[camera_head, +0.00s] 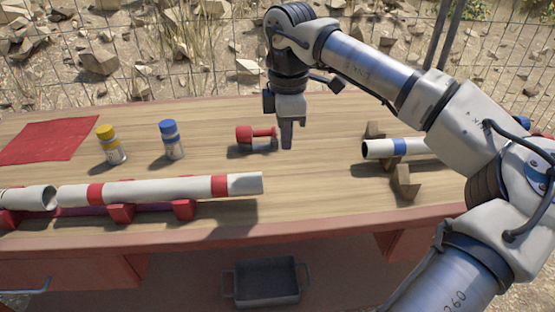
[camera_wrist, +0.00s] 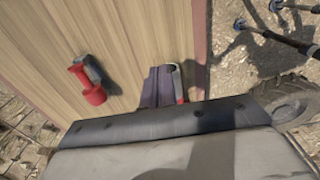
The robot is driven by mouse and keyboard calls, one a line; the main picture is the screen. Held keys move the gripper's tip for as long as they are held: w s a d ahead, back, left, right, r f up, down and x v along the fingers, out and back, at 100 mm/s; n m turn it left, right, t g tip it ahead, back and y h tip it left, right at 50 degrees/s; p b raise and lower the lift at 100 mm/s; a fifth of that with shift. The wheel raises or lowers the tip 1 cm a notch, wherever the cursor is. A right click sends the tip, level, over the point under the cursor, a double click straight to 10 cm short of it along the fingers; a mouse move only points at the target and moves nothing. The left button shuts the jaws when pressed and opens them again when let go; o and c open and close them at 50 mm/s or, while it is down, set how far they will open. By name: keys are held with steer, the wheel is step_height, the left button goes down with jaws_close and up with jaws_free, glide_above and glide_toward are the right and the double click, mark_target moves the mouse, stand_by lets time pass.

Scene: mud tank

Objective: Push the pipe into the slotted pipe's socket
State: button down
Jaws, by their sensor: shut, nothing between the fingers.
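A white pipe with red bands (camera_head: 150,190) lies level on red supports at the left front of the table. Its left end faces the open end of another white pipe (camera_head: 28,198), cut off by the left picture edge; a slot is not discernible. The two ends look slightly apart. My gripper (camera_head: 287,136) points down over the middle of the table, beyond the banded pipe's right end, shut and empty. In the wrist view, its fingers (camera_wrist: 157,86) appear beside a pale pipe end with a red band (camera_wrist: 174,78); contact cannot be told.
A red dumbbell-shaped object (camera_head: 257,137) lies just left of my gripper. A yellow-capped bottle (camera_head: 111,145) and a blue-capped bottle (camera_head: 172,140) stand behind the pipe. A blue-banded pipe (camera_head: 380,148) rests on wooden blocks (camera_head: 405,182) at right. A grey bin (camera_head: 264,283) sits below.

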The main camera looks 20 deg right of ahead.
steer(key=f, duration=0.5)
steer(key=f+p, duration=0.1)
steer(key=f, duration=0.4)
steer(key=shift+s+d, duration=0.15)
steer(key=shift+s, duration=0.05)
steer(key=a, duration=0.1)
steer(key=w+a+p, duration=0.1)
steer(key=a, duration=0.1)
steer(key=shift+w+a+f, duration=0.1)
steer(key=shift+a, duration=0.3)
